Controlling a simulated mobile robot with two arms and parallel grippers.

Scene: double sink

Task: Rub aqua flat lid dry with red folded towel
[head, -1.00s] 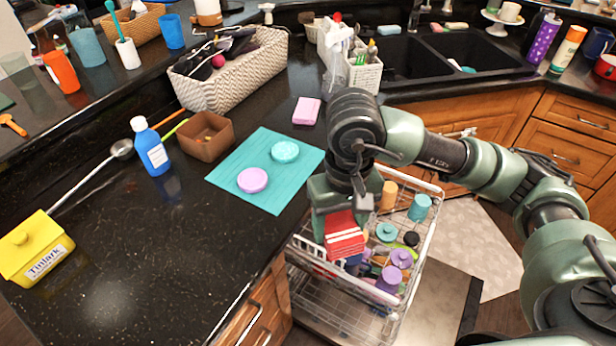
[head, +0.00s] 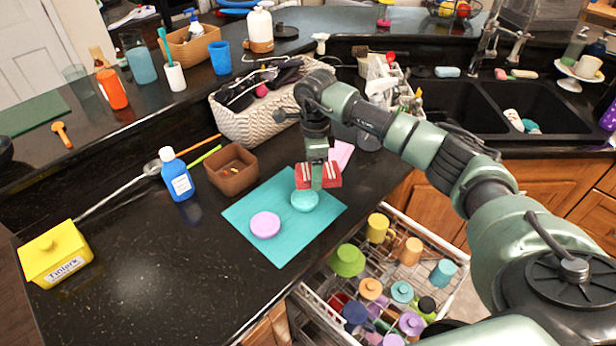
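The aqua flat lid (head: 304,203) lies on the teal mat (head: 275,248), beside a pink-purple lid (head: 265,225). My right gripper (head: 318,178) points down at the back edge of the aqua lid. It is shut on the red folded towel (head: 303,176), which shows on both sides of the fingers. The towel overlaps the lid's back edge in the picture; I cannot tell whether it touches the lid. My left gripper is not in view.
A woven basket (head: 240,125) and a pink sponge (head: 341,152) are behind the mat. A brown box (head: 231,180) and a blue bottle (head: 177,178) stand to its left. An open dish rack (head: 335,310) with several cups is below the counter at right.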

